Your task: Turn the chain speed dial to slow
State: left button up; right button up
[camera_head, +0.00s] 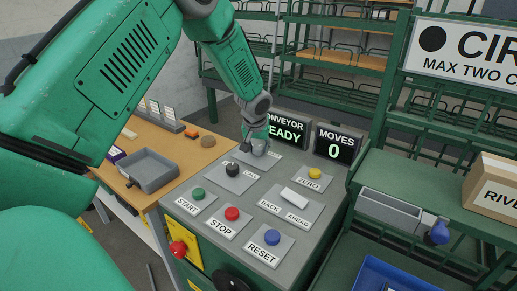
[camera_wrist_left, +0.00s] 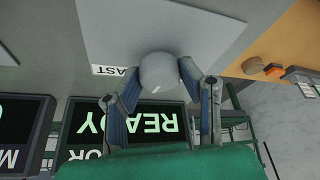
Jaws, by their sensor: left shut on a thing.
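The chain speed dial (camera_wrist_left: 160,73) is a round light grey knob on a grey plate (camera_wrist_left: 110,25) in the left wrist view. A label (camera_wrist_left: 117,71) beside it shows upside down and reads "AST", with its first letter hidden. My left gripper (camera_head: 259,148) reaches down to the back of the control panel (camera_head: 262,205) in the head view and mostly hides the dial there. In the left wrist view its two fingers (camera_wrist_left: 165,80) are shut around the dial from either side. My right gripper is not in view.
A black knob (camera_head: 232,169) stands just in front of my left gripper. START (camera_head: 198,194), STOP (camera_head: 232,214), RESET (camera_head: 272,237) and ZERO (camera_head: 314,173) buttons and a white rocker (camera_head: 294,196) share the panel. Screens (camera_head: 333,144) stand behind it. A grey tray (camera_head: 150,170) lies left.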

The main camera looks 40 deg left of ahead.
pick_arm(q)
jog(key=n, duration=0.1)
jog(key=n+y, duration=0.1)
jog(key=n, duration=0.1)
jog(key=n+g, duration=0.1)
jog(key=shift+w+r+n, duration=0.25)
jog(key=shift+w+n, duration=0.05)
jog(key=n+g, duration=0.1)
jog(key=n, duration=0.1)
jog(key=n+g+y, duration=0.1)
jog(key=n, duration=0.2)
jog(key=shift+n, duration=0.3)
jog(key=shift+f, duration=0.1)
jog(key=o, duration=1.1)
jog(key=shift+f, duration=0.15)
jog(key=shift+w+v, duration=0.15)
jog(key=shift+v, duration=2.8)
jog(key=shift+w+v, duration=0.15)
jog(key=shift+v, duration=2.8)
jog(key=shift+d, duration=0.1)
